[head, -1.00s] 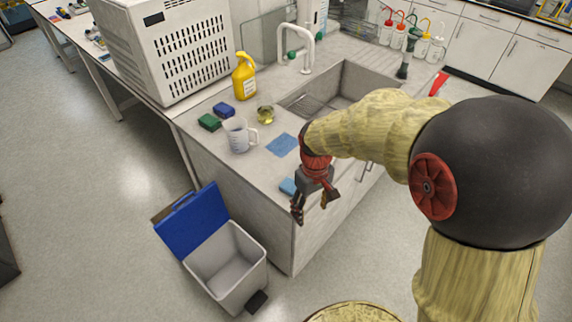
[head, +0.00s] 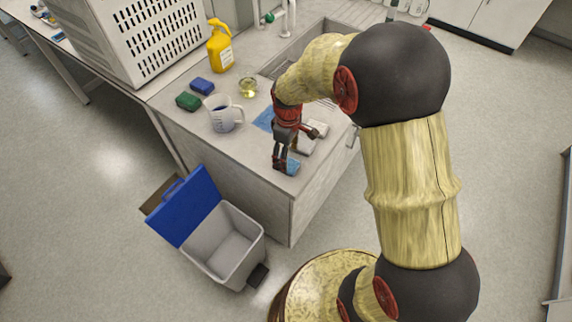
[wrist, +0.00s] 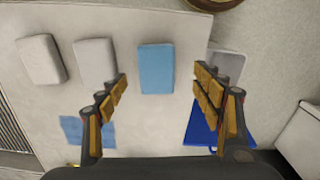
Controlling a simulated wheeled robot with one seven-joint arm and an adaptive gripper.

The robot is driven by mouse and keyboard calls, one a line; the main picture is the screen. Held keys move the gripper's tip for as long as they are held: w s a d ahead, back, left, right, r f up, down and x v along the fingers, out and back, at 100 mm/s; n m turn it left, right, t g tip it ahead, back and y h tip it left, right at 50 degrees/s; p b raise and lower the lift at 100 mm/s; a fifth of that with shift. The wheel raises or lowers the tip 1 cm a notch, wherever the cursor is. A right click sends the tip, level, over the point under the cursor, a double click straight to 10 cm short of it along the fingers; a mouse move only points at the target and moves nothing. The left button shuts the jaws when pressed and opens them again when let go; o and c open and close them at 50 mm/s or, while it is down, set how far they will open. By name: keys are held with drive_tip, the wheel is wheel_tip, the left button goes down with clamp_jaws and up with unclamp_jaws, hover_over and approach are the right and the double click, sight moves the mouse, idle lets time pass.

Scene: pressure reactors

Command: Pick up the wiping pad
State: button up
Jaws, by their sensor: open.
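A light-blue rectangular pad (head: 293,167) lies flat on the counter near its front corner, partly hidden by my gripper. It shows whole in the wrist view (wrist: 156,69), ahead of and between the fingers. My gripper (head: 285,160) points down over this pad, its jaws open and empty. In the wrist view the fingers (wrist: 160,78) stand wide apart, one to each side of the pad. Two whitish pads, one near (wrist: 95,61) and one farther left (wrist: 41,60), lie beside it in a row. I cannot tell the height of the fingertips above the counter.
A blue cloth (wrist: 88,132) lies flat on the counter. A measuring jug (head: 224,118), green sponge (head: 188,102), blue sponge (head: 202,86), yellow bottle (head: 220,48) and glass vessel (head: 247,87) stand behind left. A blue-lidded bin (head: 227,245) stands on the floor before the counter.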

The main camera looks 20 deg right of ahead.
sight(293, 164)
drive_tip(key=f, duration=0.1)
drive_tip(key=f+b, duration=0.1)
drive_tip(key=f, duration=0.3)
drive_tip(key=shift+w+d+f, duration=0.1)
drive_tip(key=shift+w+d, duration=0.05)
drive_tip(key=shift+w, duration=0.1)
drive_tip(key=c, duration=0.9)
